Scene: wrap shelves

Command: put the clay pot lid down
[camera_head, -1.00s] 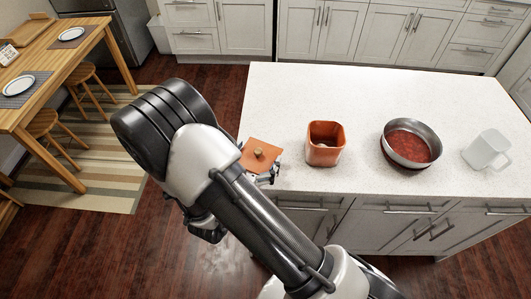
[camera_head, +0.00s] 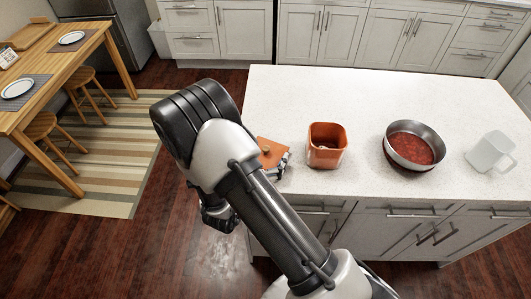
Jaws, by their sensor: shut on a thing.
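The clay pot lid (camera_head: 270,151) is an orange-brown square plate with a small round knob. It shows at the island's left front edge, partly hidden behind my arm. My gripper (camera_head: 282,166) is mostly hidden by the arm; a bit of it shows at the lid's right side, shut on the lid. I cannot tell whether the lid touches the counter. The clay pot (camera_head: 327,146), orange, square and open at the top, stands upright just to the right of the lid, apart from it.
The white island counter (camera_head: 390,90) also holds a metal pan (camera_head: 413,145) with red contents and a white mug (camera_head: 490,151) at the right. The counter behind the pot is clear. A wooden table (camera_head: 88,48) with plates and stools stands at the far left.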

